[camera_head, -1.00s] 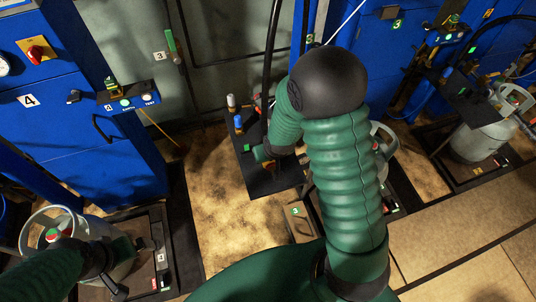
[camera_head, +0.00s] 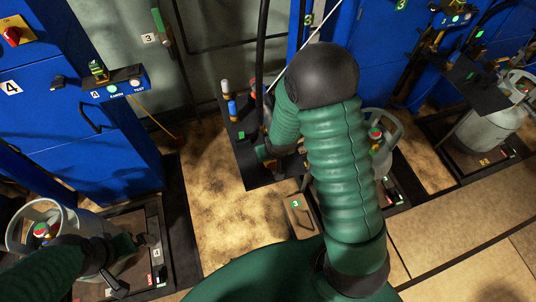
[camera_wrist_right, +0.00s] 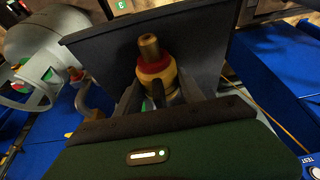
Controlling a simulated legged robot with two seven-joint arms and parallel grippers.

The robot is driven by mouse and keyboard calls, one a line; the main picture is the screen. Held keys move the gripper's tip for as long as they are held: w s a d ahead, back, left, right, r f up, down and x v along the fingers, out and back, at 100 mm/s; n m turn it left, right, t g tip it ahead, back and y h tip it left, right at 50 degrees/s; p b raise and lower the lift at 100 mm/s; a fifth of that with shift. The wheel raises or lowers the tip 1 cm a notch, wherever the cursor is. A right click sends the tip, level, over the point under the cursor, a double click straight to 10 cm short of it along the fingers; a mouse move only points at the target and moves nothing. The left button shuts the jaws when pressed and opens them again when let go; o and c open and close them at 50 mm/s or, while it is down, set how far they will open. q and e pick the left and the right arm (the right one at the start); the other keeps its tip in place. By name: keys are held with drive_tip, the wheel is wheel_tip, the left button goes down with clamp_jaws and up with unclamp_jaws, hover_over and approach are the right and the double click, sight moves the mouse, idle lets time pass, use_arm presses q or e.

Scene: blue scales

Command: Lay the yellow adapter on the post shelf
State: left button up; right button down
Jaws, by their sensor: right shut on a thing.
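The yellow adapter (camera_wrist_right: 158,70) shows in the right wrist view, with a red ring and a brass-coloured tip. My right gripper (camera_wrist_right: 160,92) is shut on it. Behind it is a dark flat plate (camera_wrist_right: 95,50), which looks like the post shelf; I cannot tell whether the adapter touches it. In the head view the dark post shelf (camera_head: 258,178) is beside the blue post, and my right forearm covers part of it. The right fingertips and the adapter are not clear there. My left gripper (camera_head: 130,268) is at the lower left, by a gas cylinder; its jaws are unclear.
A blue-topped fitting (camera_head: 233,110) and other small parts stand on the shelf's left side. A black hose (camera_head: 261,55) hangs down to it. Grey gas cylinders stand at left (camera_head: 85,235) and right (camera_head: 485,128). A small box marked 3 (camera_head: 299,216) is on the floor.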

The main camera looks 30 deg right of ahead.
drive_tip(key=shift+d, duration=0.3)
drive_tip(key=c, duration=0.7)
unclamp_jaws()
drive_tip(key=shift+d, duration=0.15)
drive_tip(key=shift+o, duration=0.3)
drive_tip(key=shift+a+r, duration=0.15)
drive_tip(key=shift+a, duration=0.5)
drive_tip(key=v, duration=0.2)
drive_tip(key=p+v, duration=0.1)
drive_tip(key=v, duration=0.3)
drive_tip(key=shift+d+r+p, duration=0.3)
drive_tip(key=shift+r, duration=0.1)
use_arm(q)
drive_tip(key=p+v, duration=0.1)
drive_tip(key=v, duration=0.1)
drive_tip(key=w+p+v, duration=0.1)
drive_tip(key=p+v, duration=0.1)
drive_tip(key=v, duration=0.1)
drive_tip(key=shift+d+r, duration=0.1)
drive_tip(key=shift+d, duration=0.1)
use_arm(e)
drive_tip(key=v, duration=1)
drive_tip(key=shift+s+a, duration=0.25)
drive_tip(key=shift+a, duration=0.1)
use_arm(q)
drive_tip(key=shift+d, duration=0.15)
use_arm(e)
drive_tip(key=shift+d+f, duration=0.15)
drive_tip(key=shift+f, duration=0.05)
